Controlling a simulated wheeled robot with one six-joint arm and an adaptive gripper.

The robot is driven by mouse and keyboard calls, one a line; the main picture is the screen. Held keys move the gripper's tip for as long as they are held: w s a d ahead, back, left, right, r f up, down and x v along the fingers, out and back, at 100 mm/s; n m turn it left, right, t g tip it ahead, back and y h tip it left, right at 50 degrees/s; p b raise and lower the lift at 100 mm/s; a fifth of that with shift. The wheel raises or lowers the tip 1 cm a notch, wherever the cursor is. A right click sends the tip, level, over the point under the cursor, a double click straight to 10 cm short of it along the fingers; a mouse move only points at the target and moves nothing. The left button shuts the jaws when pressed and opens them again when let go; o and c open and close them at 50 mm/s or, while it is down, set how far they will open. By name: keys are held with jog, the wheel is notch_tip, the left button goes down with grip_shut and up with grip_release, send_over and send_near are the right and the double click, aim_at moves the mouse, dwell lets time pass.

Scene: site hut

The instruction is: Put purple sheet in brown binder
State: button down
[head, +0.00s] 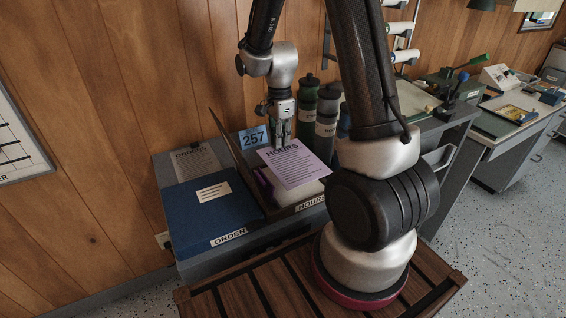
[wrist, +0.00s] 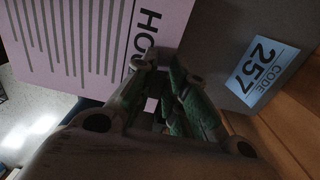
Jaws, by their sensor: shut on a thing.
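The purple sheet (head: 299,170), headed HOURS, hangs tilted from my gripper (head: 281,142), which is shut on its top edge. In the wrist view the sheet (wrist: 75,35) reaches left from the fingertips (wrist: 160,68).
A shut blue binder (head: 207,207) labelled ORDER lies left of the brown one. Dark bottles (head: 327,121) stand behind at the right, close to my arm. A wooden wall rises behind the desk.

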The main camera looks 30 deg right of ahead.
notch_tip(320, 180, down, 6)
jog(key=shift+f, duration=0.25)
jog(key=shift+f, duration=0.15)
jog(key=shift+f, duration=0.45)
jog(key=c, duration=1.4)
grip_release()
jog(key=shift+c, duration=0.2)
